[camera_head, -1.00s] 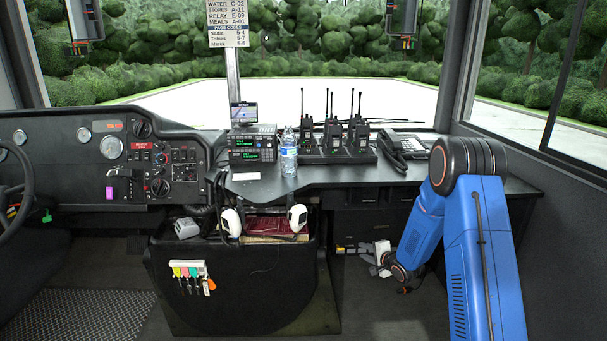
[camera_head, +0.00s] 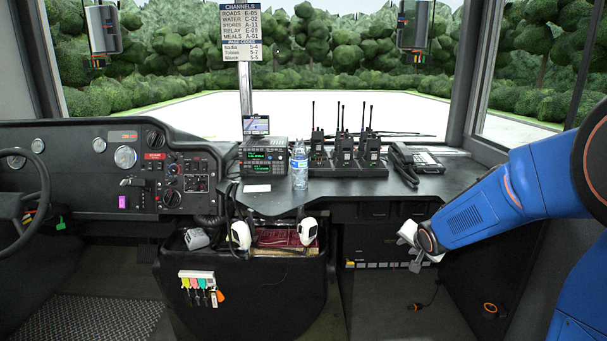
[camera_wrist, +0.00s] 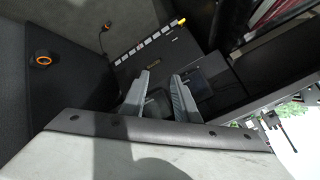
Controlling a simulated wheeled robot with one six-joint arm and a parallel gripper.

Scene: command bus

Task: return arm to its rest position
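My blue arm (camera_head: 480,212) reaches in from the right edge in the head view. My gripper (camera_head: 408,250) is in front of the right part of the desk's front, below the desk top. In the wrist view its two grey fingers (camera_wrist: 160,76) stand apart, with no object visible between them. Beyond the fingertips is a dark unit with a row of white switches (camera_wrist: 147,42). The same row (camera_head: 385,265) shows under the desk in the head view.
The desk (camera_head: 350,190) carries a water bottle (camera_head: 299,168), several handheld radios (camera_head: 343,150) and a desk phone (camera_head: 418,162). A loose cable plug (camera_head: 416,306) and an orange ring (camera_head: 490,308) are low at the right. A bin with headsets (camera_head: 240,285) stands left of my gripper.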

